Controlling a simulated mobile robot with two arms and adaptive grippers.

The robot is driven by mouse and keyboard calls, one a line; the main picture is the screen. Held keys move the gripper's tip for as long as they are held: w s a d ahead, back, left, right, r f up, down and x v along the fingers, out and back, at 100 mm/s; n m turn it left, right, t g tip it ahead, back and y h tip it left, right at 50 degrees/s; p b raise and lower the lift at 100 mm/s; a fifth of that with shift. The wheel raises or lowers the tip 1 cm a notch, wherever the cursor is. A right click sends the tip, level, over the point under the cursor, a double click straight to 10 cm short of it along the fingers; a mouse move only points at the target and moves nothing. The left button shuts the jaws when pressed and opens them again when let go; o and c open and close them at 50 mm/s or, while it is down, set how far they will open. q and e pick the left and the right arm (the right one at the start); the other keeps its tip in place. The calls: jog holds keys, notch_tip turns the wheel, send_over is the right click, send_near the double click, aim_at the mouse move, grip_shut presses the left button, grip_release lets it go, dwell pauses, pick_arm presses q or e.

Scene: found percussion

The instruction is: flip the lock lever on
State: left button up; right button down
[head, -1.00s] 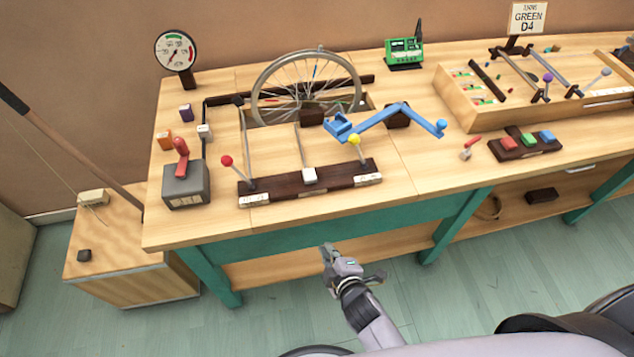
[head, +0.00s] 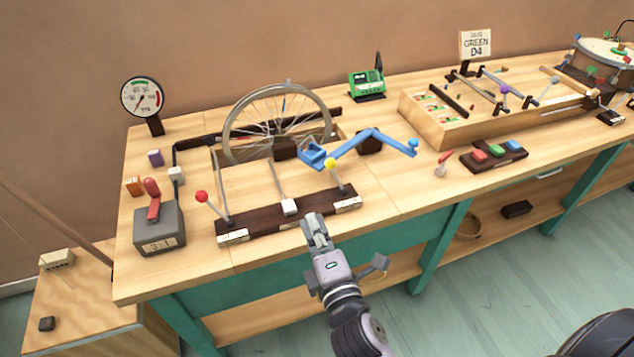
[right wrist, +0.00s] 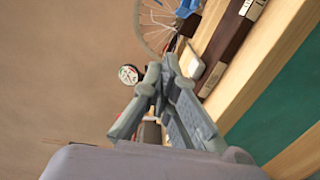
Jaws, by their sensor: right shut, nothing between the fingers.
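I cannot read a label that says which lever is the lock. A red lever (head: 153,199) stands upright on a grey box (head: 159,231) at the bench's left end. A dark base bar (head: 262,224) carries a red-knobbed lever (head: 202,197), a white-ended lever (head: 290,207) and a yellow-knobbed lever (head: 331,166). A small red-handled lever (head: 443,161) tilts on the bench right of the blue crank (head: 370,138). My right gripper (head: 313,219) is shut and empty, by the front edge of the bar near the white-ended lever. Its fingers (right wrist: 167,72) meet in the right wrist view.
A spoked wheel (head: 279,122) stands behind the levers. A gauge (head: 142,97) and a green device (head: 367,84) are at the back. Coloured buttons (head: 495,152) and a wooden tray (head: 437,126) are to the right. The bench top (head: 400,195) is bare right of the bar.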

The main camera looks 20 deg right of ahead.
aim_at(336, 176)
jog(key=shift+d+r, duration=0.2)
jog(key=shift+r, duration=0.2)
jog(key=w+d+p, duration=0.3)
jog(key=w+d, duration=0.1)
jog(key=w, duration=0.7)
jog(key=shift+r, duration=0.3)
jog(key=shift+s+r, duration=0.1)
jog(key=shift+d+r+m+p, duration=0.15)
jog(key=shift+d+m+p, duration=0.15)
jog(key=shift+p, duration=0.15)
